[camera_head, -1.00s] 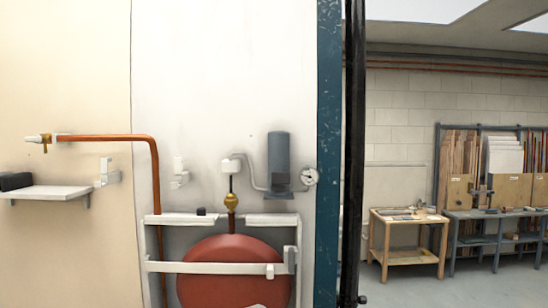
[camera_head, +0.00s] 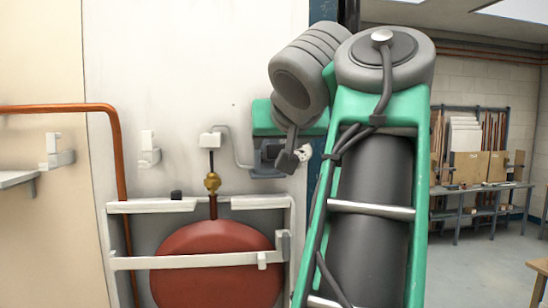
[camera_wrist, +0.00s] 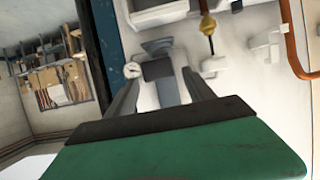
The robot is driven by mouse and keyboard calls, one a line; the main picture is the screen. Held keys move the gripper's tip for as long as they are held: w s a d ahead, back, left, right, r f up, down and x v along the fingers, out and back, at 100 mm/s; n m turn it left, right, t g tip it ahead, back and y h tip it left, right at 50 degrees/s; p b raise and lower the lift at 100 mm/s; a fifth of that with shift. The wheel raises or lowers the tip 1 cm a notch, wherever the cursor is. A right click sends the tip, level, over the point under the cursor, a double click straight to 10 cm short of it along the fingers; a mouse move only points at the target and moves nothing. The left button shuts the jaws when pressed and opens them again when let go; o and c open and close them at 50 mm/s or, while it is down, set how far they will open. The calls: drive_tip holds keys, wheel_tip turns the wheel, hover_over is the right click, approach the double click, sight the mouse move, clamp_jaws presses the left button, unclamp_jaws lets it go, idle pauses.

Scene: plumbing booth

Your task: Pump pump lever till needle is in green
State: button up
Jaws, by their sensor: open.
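The grey hand pump (camera_wrist: 168,92) is on the white wall panel. In the wrist view, which looks upside down, its body and dark block (camera_wrist: 157,70) appear between the fingers of my gripper (camera_wrist: 160,88). My gripper is open, and I see no contact with the pump. A flared grey part (camera_wrist: 156,46) sticks out past the block; I cannot tell if it is the lever. The round white gauge (camera_wrist: 132,70) is beside the pump, too small to read the needle.
A red tank (camera_head: 218,265) sits in a white frame (camera_head: 275,203) below. A brass valve (camera_head: 212,182) and a copper pipe (camera_head: 115,150) are to the left, with a wall bracket (camera_head: 149,150). A blue post (camera_wrist: 109,40) stands close by the gauge. Workbenches are far right.

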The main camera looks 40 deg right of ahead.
drive_tip(key=shift+w+d+f+b, duration=0.45)
drive_tip(key=shift+w+f, duration=0.3)
drive_tip(key=shift+w, duration=0.1)
drive_tip(key=shift+w+d, duration=0.25)
drive_tip(key=shift+w+d+r, duration=0.1)
drive_tip(key=shift+w+r, duration=0.05)
drive_tip(key=shift+c, duration=0.3)
clamp_jaws()
